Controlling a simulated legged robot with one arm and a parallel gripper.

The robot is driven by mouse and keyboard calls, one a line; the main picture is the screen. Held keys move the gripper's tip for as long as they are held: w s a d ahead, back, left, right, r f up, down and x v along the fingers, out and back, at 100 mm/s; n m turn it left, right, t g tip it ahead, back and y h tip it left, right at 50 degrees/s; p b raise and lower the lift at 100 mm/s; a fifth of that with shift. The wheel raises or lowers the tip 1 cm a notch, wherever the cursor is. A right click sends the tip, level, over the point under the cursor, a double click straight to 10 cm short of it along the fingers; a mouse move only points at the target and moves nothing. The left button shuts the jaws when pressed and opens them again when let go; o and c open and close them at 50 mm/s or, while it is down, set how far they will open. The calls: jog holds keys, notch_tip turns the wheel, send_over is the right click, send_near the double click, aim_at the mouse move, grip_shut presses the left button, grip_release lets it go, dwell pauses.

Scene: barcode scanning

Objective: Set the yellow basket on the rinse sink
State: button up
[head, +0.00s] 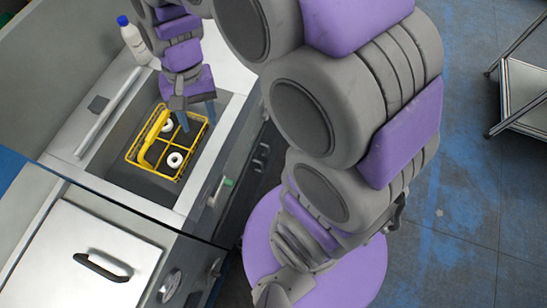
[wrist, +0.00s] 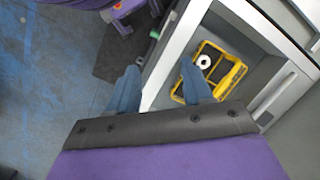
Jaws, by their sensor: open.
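The yellow basket (head: 133,158) sits inside the recessed basin of the rinse sink (head: 116,182) and holds white ring-shaped items (head: 175,160). In the wrist view the basket (wrist: 236,79) lies beyond my fingertips, with one white ring item (wrist: 203,62) visible in it. My gripper (head: 198,117) is open, with its two blue fingers over the basket's upper right part in the head view. In the wrist view my gripper (wrist: 158,85) shows the fingers spread apart with nothing between them. I cannot tell whether a finger touches the basket.
A white bottle with a blue cap (head: 133,40) stands behind the sink. A closed white lid with a black handle (head: 103,266) is at the lower left. A metal cart (head: 524,86) stands at the far right, with clear blue-grey floor (head: 450,200) before it.

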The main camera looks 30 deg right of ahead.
jog(key=s+d+n, duration=0.1)
jog(key=s+d, duration=0.2)
jog(key=s, duration=0.5)
jog(key=s+d+n+h, duration=0.1)
jog(key=s+d+n, duration=0.1)
jog(key=s, duration=0.7)
jog(key=shift+d+f+h, duration=0.25)
jog(key=shift+d+h, duration=0.05)
jog(key=shift+d, duration=0.15)
